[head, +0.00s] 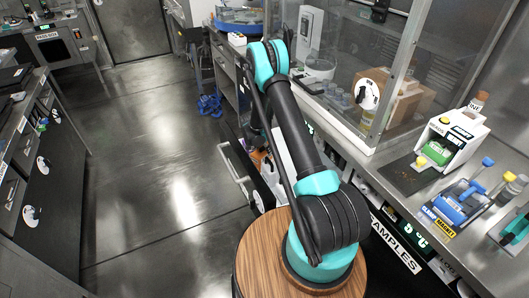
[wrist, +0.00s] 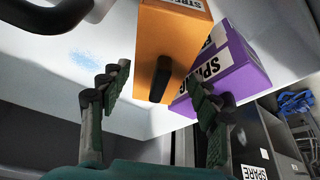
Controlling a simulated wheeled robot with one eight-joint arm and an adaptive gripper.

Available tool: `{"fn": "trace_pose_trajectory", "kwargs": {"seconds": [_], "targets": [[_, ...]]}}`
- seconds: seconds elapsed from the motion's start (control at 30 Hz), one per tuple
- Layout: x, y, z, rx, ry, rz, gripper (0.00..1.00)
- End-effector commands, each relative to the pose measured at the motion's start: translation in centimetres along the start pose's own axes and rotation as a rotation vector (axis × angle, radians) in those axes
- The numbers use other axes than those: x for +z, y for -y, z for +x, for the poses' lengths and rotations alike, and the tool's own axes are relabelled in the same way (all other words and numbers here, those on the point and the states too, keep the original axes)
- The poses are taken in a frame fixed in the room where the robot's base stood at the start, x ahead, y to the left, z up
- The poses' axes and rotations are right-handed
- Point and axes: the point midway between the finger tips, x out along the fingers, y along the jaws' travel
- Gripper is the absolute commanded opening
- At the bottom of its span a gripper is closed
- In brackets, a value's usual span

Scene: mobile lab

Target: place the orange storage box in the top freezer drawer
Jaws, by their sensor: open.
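The orange storage box (wrist: 178,38) is in the upper middle of the wrist view, with a dark handle facing me and a partly cut-off white label. It stands against a white frosted surface that looks like a drawer interior (wrist: 50,60). My gripper (wrist: 166,86) is open, with one finger on each side of the handle and nothing held. Whether the fingers touch the box is unclear. In the head view, my arm reaches down over a pulled-out drawer (head: 238,178), and a bit of orange shows beside the arm; my gripper is mostly hidden there.
A purple labelled box (wrist: 232,66) is close to the orange box's right, behind my right finger. A bench (head: 400,170) with a glass enclosure, a white device (head: 452,140) and racks runs along the right. The floor (head: 150,150) left of the drawer is clear.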

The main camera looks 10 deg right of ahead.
Motion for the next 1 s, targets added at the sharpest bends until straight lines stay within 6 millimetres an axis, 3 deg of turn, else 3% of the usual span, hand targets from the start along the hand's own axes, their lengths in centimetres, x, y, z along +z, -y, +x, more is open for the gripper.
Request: {"fn": "trace_pose_trajectory", "kwargs": {"seconds": [0.2,0.63,0.77,1.0], "targets": [[0.0,0.0,-4.2,0.0,0.0,-0.002,0.62],[-0.6,-0.7,-8.7,-0.006,0.006,-0.022,0.62],[-1.6,-2.4,-12.4,-0.024,0.02,-0.078,0.62],[-3.0,-7.4,-20.4,-0.072,0.048,-0.217,0.62]]}}
